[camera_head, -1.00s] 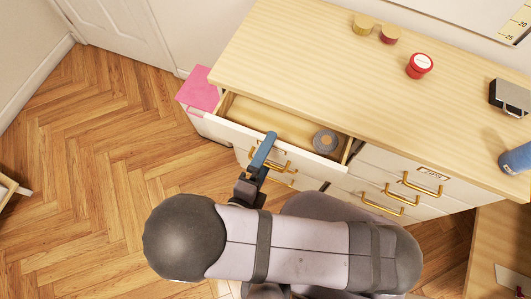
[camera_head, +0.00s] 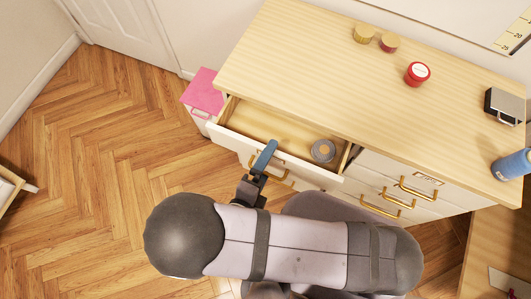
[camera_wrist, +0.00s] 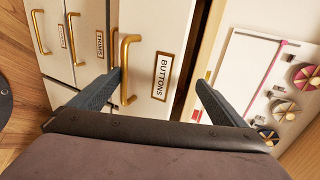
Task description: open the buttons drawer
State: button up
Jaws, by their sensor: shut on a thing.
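The buttons drawer (camera_head: 270,148) is the upper left drawer of the dresser, pulled partly out, with a grey ring-shaped thing (camera_head: 322,151) inside. In the wrist view its front bears a BUTTONS label (camera_wrist: 161,77) and a brass handle (camera_wrist: 124,68). The exact contact is partly hidden.
A pink-topped box (camera_head: 203,92) stands at the dresser's left. More closed drawers lie to the right. The wooden floor (camera_head: 110,150) at left is open.

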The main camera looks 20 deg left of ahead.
aim_at(281, 156)
jog(key=shift+o, duration=1)
jog(key=shift+w+r, duration=0.15)
jog(key=shift+r, duration=0.25)
jog(key=shift+d, duration=0.1)
jog(key=c, duration=0.5)
jog(key=shift+r+p, duration=0.25)
jog(key=shift+p, duration=0.05)
jog(key=shift+c, duration=0.3)
jog(key=shift+o, duration=0.6)
jog(key=shift+r+p, duration=0.3)
jog(key=shift+r, duration=0.05)
jog(key=shift+o, duration=0.5)
notch_tip(281, 156, up, 5)
jog(key=p, duration=0.5)
jog(key=d+f+g+h+p, duration=0.1)
jog(key=g, duration=0.1)
jog(key=d+f+g+p, duration=0.1)
jog(key=g, duration=0.1)
jog(key=shift+f+m+h, duration=0.3)
jog(key=shift+h, duration=0.1)
jog(key=c, duration=1.2)
jog(key=shift+o, duration=0.2)
jog(key=s+a+f+g+y+b, duration=0.1)
jog(key=a+f+g+y, duration=0.1)
jog(key=f+g, duration=0.5)
jog(key=shift+a+b, duration=0.35)
jog(key=shift+a, duration=0.35)
